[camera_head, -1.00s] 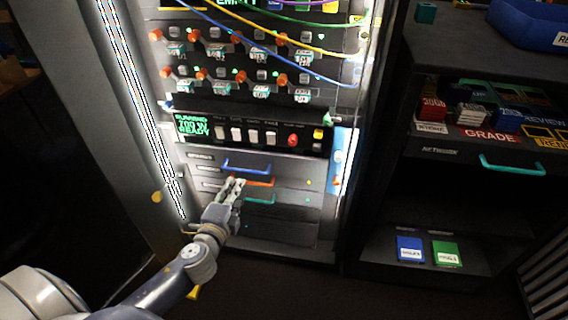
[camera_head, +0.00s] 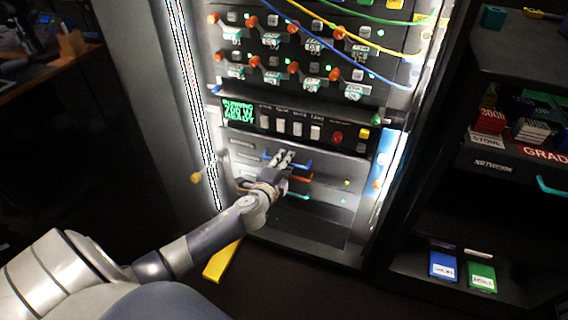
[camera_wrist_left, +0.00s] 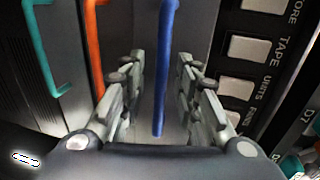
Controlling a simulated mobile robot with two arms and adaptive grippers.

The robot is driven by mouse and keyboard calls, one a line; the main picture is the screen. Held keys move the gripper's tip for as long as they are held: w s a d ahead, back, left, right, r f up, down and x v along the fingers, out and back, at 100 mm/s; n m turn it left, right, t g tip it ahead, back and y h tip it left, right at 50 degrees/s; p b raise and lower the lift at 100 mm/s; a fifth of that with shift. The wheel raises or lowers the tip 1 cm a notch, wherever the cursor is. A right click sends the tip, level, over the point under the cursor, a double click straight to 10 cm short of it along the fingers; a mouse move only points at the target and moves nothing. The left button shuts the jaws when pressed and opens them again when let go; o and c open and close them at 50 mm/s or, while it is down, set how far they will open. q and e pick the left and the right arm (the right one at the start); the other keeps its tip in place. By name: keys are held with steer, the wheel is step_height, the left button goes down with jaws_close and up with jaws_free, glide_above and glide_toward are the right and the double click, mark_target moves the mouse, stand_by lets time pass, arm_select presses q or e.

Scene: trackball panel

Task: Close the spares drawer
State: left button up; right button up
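The panel's lower part holds a stack of grey drawers with a blue handle (camera_head: 301,165), an orange handle (camera_head: 301,178) and a teal handle (camera_head: 297,196). The drawer labels are too small to read, so I cannot tell which is the spares drawer. My left gripper (camera_head: 284,158) is at the blue handle, partly covering the handles. In the left wrist view, the fingers of my left gripper (camera_wrist_left: 160,78) are apart, with the blue handle (camera_wrist_left: 165,50) between them. The orange handle (camera_wrist_left: 95,45) and teal handle (camera_wrist_left: 42,60) lie to the left. My right gripper is not in view.
Above the drawers is a switch row with a green display (camera_head: 238,111), then knobs and hanging cables. A dark shelf unit (camera_head: 465,195) with boxes stands to the right. A yellow bar (camera_head: 222,262) lies low beside my left arm.

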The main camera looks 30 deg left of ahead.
arm_select(q)
steer(key=shift+c, duration=0.5)
jaws_close()
steer(key=x, duration=0.3)
steer(key=shift+w+r, duration=0.1)
steer(key=shift+r, duration=0.25)
steer(key=shift+w+f, duration=0.1)
steer(key=shift+w, duration=0.2)
steer(key=shift+a, duration=0.1)
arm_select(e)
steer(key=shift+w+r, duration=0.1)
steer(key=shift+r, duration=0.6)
arm_select(q)
steer(key=shift+o, duration=0.5)
jaws_free()
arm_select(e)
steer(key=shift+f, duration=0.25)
